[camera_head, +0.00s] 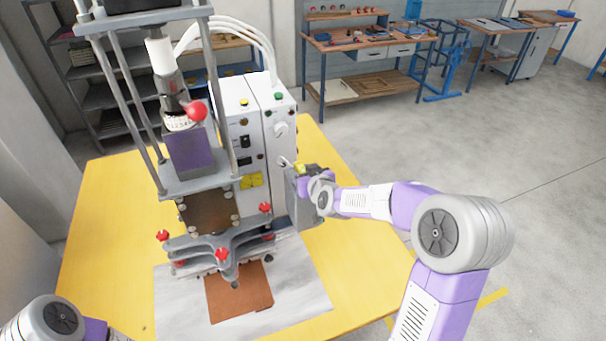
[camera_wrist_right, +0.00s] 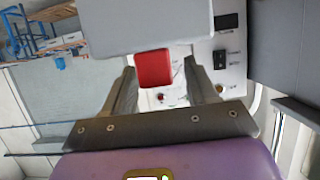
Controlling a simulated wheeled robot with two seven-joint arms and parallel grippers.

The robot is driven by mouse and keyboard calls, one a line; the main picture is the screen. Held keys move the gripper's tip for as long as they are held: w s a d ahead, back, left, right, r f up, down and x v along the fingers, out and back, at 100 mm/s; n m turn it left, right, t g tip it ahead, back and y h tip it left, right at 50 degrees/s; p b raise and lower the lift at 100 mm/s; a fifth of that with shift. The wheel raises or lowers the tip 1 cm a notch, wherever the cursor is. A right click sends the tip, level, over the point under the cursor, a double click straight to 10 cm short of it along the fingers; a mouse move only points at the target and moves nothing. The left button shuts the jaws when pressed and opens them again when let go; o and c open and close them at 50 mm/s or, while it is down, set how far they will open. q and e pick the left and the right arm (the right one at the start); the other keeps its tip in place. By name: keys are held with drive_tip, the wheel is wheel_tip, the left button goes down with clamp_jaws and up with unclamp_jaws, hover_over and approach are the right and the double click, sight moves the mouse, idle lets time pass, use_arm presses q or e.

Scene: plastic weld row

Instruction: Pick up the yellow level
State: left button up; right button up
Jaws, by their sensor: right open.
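I cannot make out a yellow level for certain in either view. My right gripper (camera_head: 292,178) is beside the right side of the grey and white welding machine (camera_head: 262,150). A small yellow patch shows at the gripper, but I cannot tell whether it is part of it. In the right wrist view the gripper (camera_wrist_right: 162,76) has its two fingers apart. A red block (camera_wrist_right: 154,69) under a grey block (camera_wrist_right: 150,25) shows between them. I cannot tell whether the fingers touch it. Only a link of my left arm shows at bottom left; its gripper is out of view.
The machine stands on a yellow table (camera_head: 100,220) with a light sheet (camera_head: 305,290) and a brown plate (camera_head: 240,292) at its front. Red knobs (camera_head: 197,111) stick out of the press. A workbench (camera_head: 365,42) stands behind. The table's left part is clear.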

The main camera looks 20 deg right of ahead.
clamp_jaws()
